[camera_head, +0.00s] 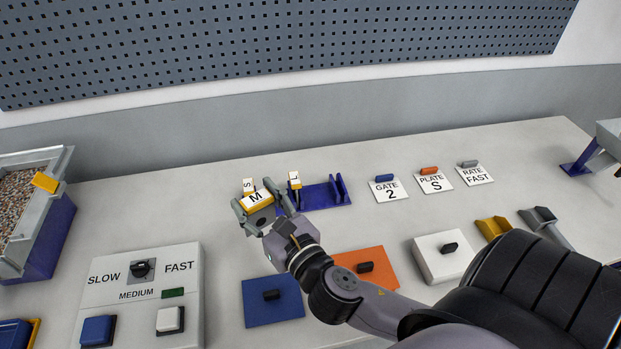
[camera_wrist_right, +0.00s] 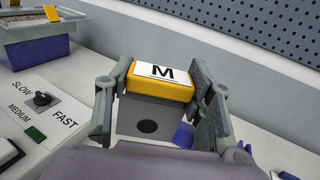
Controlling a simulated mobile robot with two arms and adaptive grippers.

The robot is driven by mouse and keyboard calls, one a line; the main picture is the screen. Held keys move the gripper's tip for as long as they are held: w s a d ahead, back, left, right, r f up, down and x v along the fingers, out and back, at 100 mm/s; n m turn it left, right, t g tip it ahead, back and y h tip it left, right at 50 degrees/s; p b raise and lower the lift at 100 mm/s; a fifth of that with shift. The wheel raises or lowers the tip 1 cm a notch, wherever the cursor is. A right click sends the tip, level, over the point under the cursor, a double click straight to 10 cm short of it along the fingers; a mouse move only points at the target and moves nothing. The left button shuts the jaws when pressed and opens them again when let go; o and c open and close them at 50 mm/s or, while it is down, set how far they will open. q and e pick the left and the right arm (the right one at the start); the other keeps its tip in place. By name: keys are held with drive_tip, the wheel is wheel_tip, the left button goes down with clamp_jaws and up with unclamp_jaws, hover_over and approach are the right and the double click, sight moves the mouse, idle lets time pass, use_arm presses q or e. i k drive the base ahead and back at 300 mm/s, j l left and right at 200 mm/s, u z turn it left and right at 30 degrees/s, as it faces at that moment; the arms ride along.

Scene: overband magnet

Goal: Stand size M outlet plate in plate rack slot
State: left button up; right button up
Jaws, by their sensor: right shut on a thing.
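The size M outlet plate (camera_head: 256,200) is a grey plate with a yellow top edge and a white label marked M. My right gripper (camera_head: 263,207) is shut on it and holds it at the blue plate rack (camera_head: 325,194). In the right wrist view the M plate (camera_wrist_right: 162,82) sits between both fingers of the gripper (camera_wrist_right: 160,100), with a dark round hole in its grey face. The S plate (camera_head: 249,185) shows behind it, and the L plate (camera_head: 295,182) stands in the rack to its right. The rack's left part is hidden. My left gripper is not in view.
A control panel (camera_head: 138,290) with a knob and buttons lies front left. A gravel-filled bin (camera_head: 48,235) stands at the far left. Label cards (camera_head: 388,190) stand right of the rack. Blue (camera_head: 273,300) and orange (camera_head: 366,268) pads lie in front.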

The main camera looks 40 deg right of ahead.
sight(336, 193)
drive_tip(key=k+l+u, duration=0.2)
drive_tip(key=l, duration=0.15)
drive_tip(key=l+u, duration=0.2)
drive_tip(key=l, duration=0.2)
drive_tip(key=k+l+u, duration=0.15)
drive_tip(key=l, duration=0.2)
drive_tip(key=k+l+u, duration=0.2)
drive_tip(key=k+l, duration=0.15)
drive_tip(key=l, duration=0.25)
drive_tip(key=k+l, duration=0.1)
drive_tip(key=l, duration=0.3)
